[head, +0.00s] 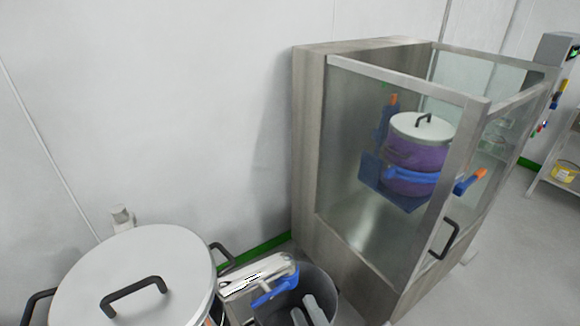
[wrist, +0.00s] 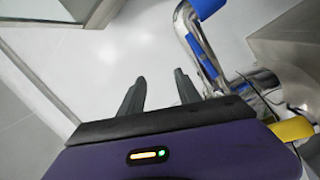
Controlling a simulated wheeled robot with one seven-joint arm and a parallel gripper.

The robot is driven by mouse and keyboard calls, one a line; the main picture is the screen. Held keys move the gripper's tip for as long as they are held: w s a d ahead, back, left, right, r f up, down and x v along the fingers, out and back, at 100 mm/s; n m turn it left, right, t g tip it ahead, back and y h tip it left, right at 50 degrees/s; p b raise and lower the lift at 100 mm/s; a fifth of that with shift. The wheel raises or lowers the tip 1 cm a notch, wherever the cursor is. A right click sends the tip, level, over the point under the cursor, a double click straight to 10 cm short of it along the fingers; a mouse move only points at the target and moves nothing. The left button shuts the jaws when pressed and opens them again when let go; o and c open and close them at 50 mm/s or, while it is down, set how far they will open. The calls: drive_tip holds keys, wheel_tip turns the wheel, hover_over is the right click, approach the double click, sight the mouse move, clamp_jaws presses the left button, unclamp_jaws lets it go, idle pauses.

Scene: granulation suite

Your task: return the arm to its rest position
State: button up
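My gripper (wrist: 160,92) shows in the wrist view, with two dark fingers standing apart and nothing between them. Pale floor lies beyond the fingertips. Its purple body with a small lit indicator fills the bottom of that view. A shiny metal pipe (wrist: 200,50) with blue parts stands just right of the fingers; I cannot tell whether it touches them. In the head view I cannot clearly make out my gripper.
In the head view, a glass-walled metal cabinet (head: 308,150) holds a purple drum with a grey lid (head: 422,125). A large lidded pot (head: 135,275) stands at the lower left. Beside it is a grey round container (head: 325,285) with blue and silver parts.

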drive_tip(key=s+d+r+m+g+h, duration=0.1)
drive_tip(key=s+d+m, duration=0.4)
drive_tip(key=s, duration=0.5)
drive_tip(key=s+d+r+m+g+h, duration=0.1)
drive_tip(key=s+d+r+m+h, duration=0.3)
drive_tip(key=s, duration=0.7)
drive_tip(key=s+d+r+m+g+h, duration=0.1)
drive_tip(key=s+d+r+m+h, duration=0.1)
drive_tip(key=s+d+m, duration=0.5)
drive_tip(key=shift+s+d+r+m+h, duration=0.35)
drive_tip(key=shift+s+r+m, duration=0.35)
drive_tip(key=shift+s, duration=1.2)
